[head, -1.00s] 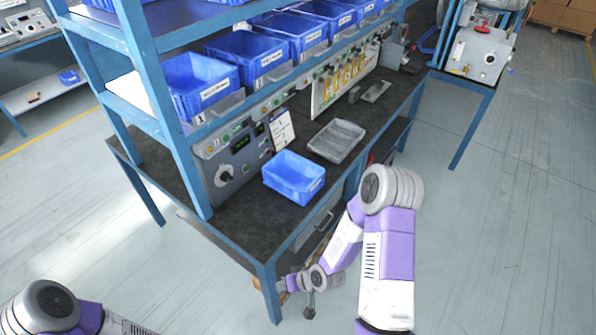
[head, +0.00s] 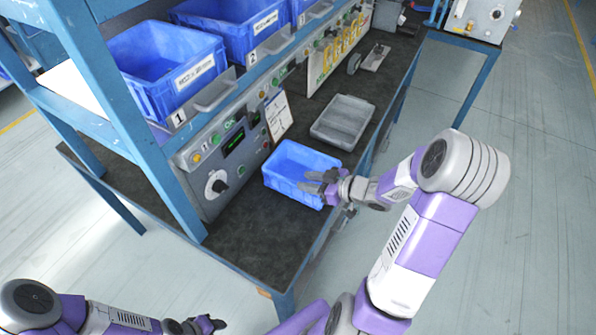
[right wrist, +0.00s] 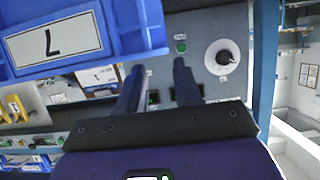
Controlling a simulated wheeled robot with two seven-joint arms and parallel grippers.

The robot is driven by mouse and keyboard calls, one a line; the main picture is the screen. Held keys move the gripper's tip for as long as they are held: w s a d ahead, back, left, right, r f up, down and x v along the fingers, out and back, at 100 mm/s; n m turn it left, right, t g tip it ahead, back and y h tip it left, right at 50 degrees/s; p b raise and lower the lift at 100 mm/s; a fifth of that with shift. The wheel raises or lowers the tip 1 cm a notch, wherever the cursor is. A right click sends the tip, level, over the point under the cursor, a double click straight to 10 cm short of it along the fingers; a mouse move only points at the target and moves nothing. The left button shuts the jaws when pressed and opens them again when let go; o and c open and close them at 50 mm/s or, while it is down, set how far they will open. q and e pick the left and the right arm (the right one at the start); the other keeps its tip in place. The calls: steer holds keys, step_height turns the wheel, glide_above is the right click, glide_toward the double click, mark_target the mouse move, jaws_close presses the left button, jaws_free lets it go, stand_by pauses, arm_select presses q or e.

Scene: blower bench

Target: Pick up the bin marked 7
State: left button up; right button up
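A small blue bin (head: 287,170) sits on the dark bench top, below the control panel. In the right wrist view the bin (right wrist: 110,25) is close at the upper left, with a white label showing an upside-down 7. My right gripper (head: 318,184) is at the bin's near right side in the head view and covers part of its rim. In the right wrist view my right gripper (right wrist: 160,85) has its fingers apart with nothing between them. My left gripper (head: 208,325) is low at the bottom edge, far from the bin; its finger gap is unclear.
A grey tray (head: 343,121) lies on the bench behind the bin. Larger blue bins marked 1 (head: 165,65) and 2 (head: 235,25) stand on the shelf above. A blue shelf post (head: 125,110) rises at the left. Dark bench top (head: 243,225) in front is clear.

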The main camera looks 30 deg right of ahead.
steer(key=b+x, duration=0.2)
steer(key=x, duration=0.3)
steer(key=shift+s+a+f, duration=0.15)
steer(key=shift+s+a, duration=0.05)
steer(key=shift+w+a+f+b, duration=0.1)
steer(key=shift+w+b, duration=0.25)
steer(key=shift+w, duration=0.05)
jaws_close()
stand_by(0.8)
